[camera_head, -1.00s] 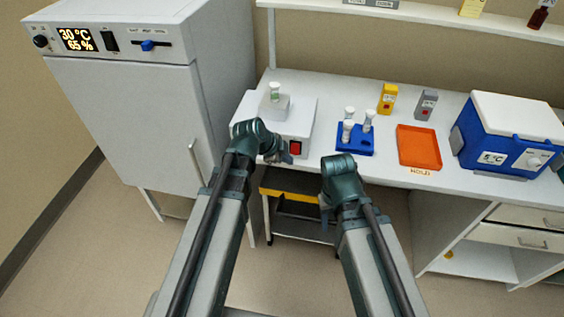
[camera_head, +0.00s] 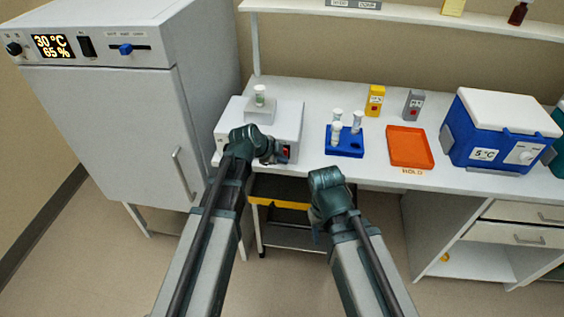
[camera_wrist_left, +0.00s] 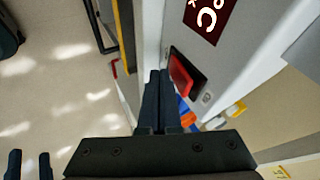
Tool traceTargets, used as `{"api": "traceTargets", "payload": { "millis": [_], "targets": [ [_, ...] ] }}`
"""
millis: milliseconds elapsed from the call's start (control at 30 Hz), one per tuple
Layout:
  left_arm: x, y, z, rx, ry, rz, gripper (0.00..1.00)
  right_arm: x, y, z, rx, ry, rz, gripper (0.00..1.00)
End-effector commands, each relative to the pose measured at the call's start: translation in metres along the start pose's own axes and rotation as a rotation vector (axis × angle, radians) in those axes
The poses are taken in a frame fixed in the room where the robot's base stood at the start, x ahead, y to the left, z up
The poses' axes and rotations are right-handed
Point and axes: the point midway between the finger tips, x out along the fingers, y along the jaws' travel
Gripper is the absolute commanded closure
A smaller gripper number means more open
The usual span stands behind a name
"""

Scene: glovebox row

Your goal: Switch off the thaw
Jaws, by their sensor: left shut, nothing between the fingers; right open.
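The thaw unit is the white box (camera_head: 232,118) at the left end of the bench, with a vial (camera_head: 260,95) standing on its raised top. Its red rocker switch (camera_head: 286,152) is on the front face, partly hidden by my left gripper (camera_head: 277,157). In the left wrist view, the red rocker (camera_wrist_left: 181,76) in its black frame is just right of my shut, empty left fingers (camera_wrist_left: 161,78). I cannot tell whether they touch it. A dark red display (camera_wrist_left: 211,17) showing "°C" is above it. My right gripper (camera_head: 317,237) is open, low before the bench.
A blue rack (camera_head: 345,151) with several vials, an orange tray (camera_head: 409,148), yellow (camera_head: 375,100) and grey (camera_head: 413,105) boxes and a blue cooler (camera_head: 495,140) stand to the right. A white cabinet (camera_head: 110,130) stands left. A shelf (camera_head: 400,13) runs above the bench.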

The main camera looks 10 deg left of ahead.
Motion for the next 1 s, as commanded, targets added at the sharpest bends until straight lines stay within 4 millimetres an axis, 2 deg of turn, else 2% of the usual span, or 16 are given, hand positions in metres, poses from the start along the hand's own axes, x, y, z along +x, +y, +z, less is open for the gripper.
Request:
{"api": "traceTargets", "payload": {
  "millis": [267, 600, 1000],
  "targets": [
    [-0.002, -0.002, -0.001, -0.002, -0.001, 0.005, 1.00, -0.004, 0.000, 0.000, 0.000, 0.000, 0.000, 0.50],
    [-0.013, -0.009, -0.007, -0.002, -0.001, 0.005, 1.00, -0.018, 0.002, 0.001, 0.000, 0.000, 0.000, 0.50],
    [-0.013, -0.010, -0.007, -0.002, -0.001, 0.002, 1.00, -0.018, 0.002, 0.001, 0.000, 0.000, 0.000, 0.50]
  ]
}}
